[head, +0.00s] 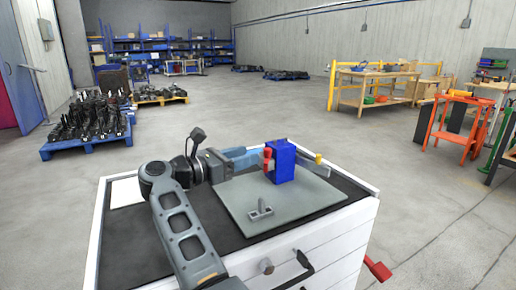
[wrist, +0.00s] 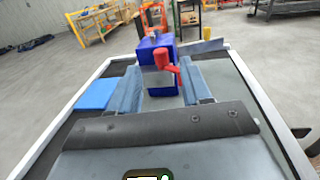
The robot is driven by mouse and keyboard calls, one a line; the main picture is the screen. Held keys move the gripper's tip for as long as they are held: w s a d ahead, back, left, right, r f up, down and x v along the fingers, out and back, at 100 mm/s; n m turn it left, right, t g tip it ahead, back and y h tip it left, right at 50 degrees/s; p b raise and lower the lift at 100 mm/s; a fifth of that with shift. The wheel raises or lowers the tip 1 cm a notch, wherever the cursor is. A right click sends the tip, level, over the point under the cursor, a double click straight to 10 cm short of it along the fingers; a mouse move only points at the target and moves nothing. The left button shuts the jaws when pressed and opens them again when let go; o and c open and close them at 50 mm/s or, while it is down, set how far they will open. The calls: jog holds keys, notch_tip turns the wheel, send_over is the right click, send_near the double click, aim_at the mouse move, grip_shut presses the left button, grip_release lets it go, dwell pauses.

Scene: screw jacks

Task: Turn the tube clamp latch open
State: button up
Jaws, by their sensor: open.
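The tube clamp is a blue block (head: 284,165) standing on a grey plate at the far side of the cabinet top. Its latch is a red lever (head: 267,158) on the side facing my gripper. In the wrist view the blue block (wrist: 155,47) is straight ahead and the red latch (wrist: 164,61) sticks out toward the camera, tilted down to the right. My gripper (wrist: 162,68) is open, with one blue-grey finger on each side of the latch. The latch lies between the fingertips; I cannot tell whether either finger touches it.
The grey plate (head: 302,206) carries a small grey fixture (head: 261,211) near its front. A grey bar (wrist: 205,46) extends right of the block. A blue flat piece (wrist: 95,93) lies left of my fingers. The white drawer cabinet (head: 320,245) has a black top. Open floor surrounds it.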

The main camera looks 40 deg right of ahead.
aim_at(265, 150)
jog(key=d+p, duration=0.1)
jog(key=d, duration=0.5)
jog(key=shift+s+d, duration=0.2)
jog(key=shift+s, duration=0.25)
jog(key=shift+c, duration=0.4)
grip_shut()
